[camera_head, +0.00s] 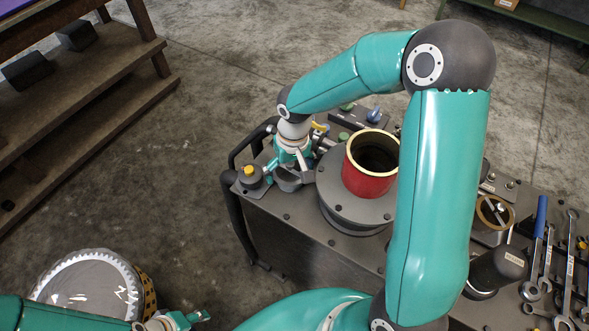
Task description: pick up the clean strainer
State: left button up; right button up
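I cannot pick out the clean strainer with certainty. My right gripper (290,174) points down at the left end of the cart top, left of the red cylinder. A dark grey rounded piece (288,184) shows right at its fingertips; I cannot tell whether the fingers hold it. My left gripper (188,319) is low at the bottom edge, right of a large round toothed part (88,279), and looks empty. Its finger opening is too small to judge.
The cart top carries a red cylinder with a gold rim (368,178) on a grey round base (345,213), a gold-rimmed cup (495,212), a dark cylinder (497,266) and several wrenches (545,262). A wooden shelf (75,80) stands at upper left. The floor between is clear.

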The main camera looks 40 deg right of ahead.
jog(key=c, duration=0.6)
jog(key=shift+r, duration=0.1)
